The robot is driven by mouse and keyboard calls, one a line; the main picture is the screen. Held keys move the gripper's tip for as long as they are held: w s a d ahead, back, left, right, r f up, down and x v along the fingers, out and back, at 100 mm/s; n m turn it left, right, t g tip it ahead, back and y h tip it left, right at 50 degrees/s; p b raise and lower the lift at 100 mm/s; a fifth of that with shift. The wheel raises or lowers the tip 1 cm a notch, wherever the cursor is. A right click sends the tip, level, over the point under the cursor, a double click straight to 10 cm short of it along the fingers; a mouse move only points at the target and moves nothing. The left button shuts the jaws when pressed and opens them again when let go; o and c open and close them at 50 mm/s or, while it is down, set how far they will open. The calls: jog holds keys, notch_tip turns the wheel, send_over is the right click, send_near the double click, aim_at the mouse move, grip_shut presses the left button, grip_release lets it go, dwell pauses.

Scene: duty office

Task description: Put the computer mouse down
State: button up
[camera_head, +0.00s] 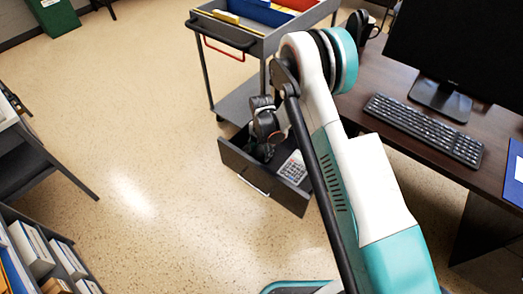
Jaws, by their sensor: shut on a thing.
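My gripper (264,148) points down over the left part of an open dark drawer (262,186), which is pulled out beside the desk. It is shut on the computer mouse. The mouse is hard to make out against the dark fingers and the dark drawer inside. I cannot tell whether it touches the drawer floor. A grey and white calculator (293,168) lies in the drawer to the right of my gripper. My arm hides the right part of the drawer.
A desk (378,92) at the right holds a keyboard (425,128), a monitor (460,50), a dark mug (360,25) and a blue folder (514,172). A grey cart (238,95) with coloured folders stands behind the drawer.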

jog(key=o, duration=1.1)
jog(key=shift+f, duration=0.1)
